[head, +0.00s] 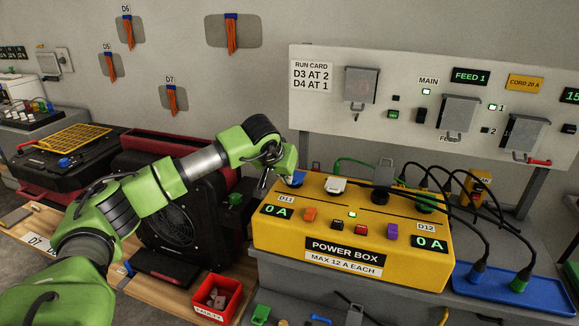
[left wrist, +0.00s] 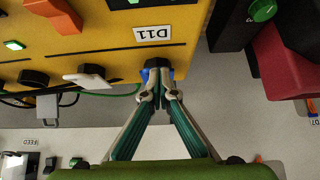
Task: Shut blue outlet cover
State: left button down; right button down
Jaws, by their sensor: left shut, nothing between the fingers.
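The yellow power box (head: 268,232) stands on a grey surface. The blue outlet cover (head: 297,177) is at the left end of its top, by the D11 label. In the left wrist view only a small blue part of the cover (left wrist: 145,76) shows, next to a dark round outlet (left wrist: 156,63). My left gripper (head: 276,178) is shut and empty. In the left wrist view its fingertips (left wrist: 160,90) are right at the blue cover and partly hide it. I cannot tell how far the cover is tilted, or whether the fingers touch it. My right gripper is not in view.
A white cover (head: 335,186) sits right of the blue one, with black plugs and cables (head: 380,192) farther right. A black fan (head: 180,225) stands left of the box. A red bin (head: 218,299) is in front. The wall panel (head: 325,125) rises behind.

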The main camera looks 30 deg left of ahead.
pick_arm(q)
jog(key=shift+w+r, duration=0.15)
jog(key=shift+w, duration=0.05)
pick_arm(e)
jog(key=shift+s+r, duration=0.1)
